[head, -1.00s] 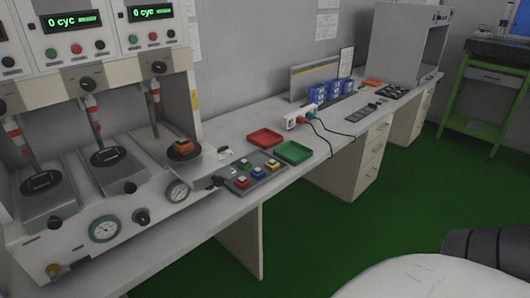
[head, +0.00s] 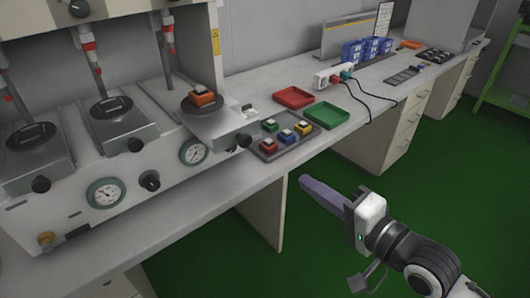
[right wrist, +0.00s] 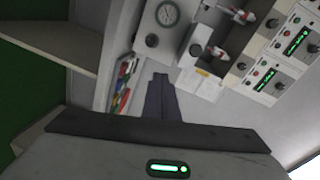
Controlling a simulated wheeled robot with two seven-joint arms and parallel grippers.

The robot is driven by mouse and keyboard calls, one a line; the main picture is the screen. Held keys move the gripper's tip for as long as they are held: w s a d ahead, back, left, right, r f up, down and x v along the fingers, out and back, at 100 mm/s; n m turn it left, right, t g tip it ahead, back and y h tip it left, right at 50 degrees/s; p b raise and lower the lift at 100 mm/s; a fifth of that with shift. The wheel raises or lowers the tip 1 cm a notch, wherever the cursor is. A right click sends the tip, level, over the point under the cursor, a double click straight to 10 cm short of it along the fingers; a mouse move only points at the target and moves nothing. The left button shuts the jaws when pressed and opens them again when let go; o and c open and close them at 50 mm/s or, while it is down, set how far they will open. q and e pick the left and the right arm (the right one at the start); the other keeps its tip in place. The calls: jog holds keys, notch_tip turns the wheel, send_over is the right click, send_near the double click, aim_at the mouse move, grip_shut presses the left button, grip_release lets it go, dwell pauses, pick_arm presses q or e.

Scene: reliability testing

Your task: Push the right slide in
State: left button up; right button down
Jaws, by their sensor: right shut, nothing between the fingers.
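The right slide (head: 216,124) is a grey metal plate with a black knob (head: 243,141) at its front. It sticks out farther over the bench than the other two slides. The middle slide (head: 122,132) and left slide (head: 38,160) carry dark pads. My right gripper (head: 312,190) is shut and empty, in front of the bench edge, right of and below the right slide. Its shut fingers also show in the right wrist view (right wrist: 160,98). My left gripper is not in view.
A grey tray (head: 262,155) with several coloured switch blocks lies right of the slide knob. A red tray (head: 294,97) and a green tray (head: 325,116) stand behind it. A power strip (head: 334,77) with cables lies farther back. Gauges line the machine front.

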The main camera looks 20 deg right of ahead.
notch_tip(320, 180, up, 5)
jog(key=a+m+t+y, duration=0.1)
jog(key=m, duration=0.1)
send_near(253, 128)
jog(key=x, duration=0.6)
jog(key=shift+w+a, duration=0.1)
jog(key=shift+w, duration=0.1)
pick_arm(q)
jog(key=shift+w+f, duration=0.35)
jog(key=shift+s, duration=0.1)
pick_arm(e)
jog(key=shift+f, duration=0.1)
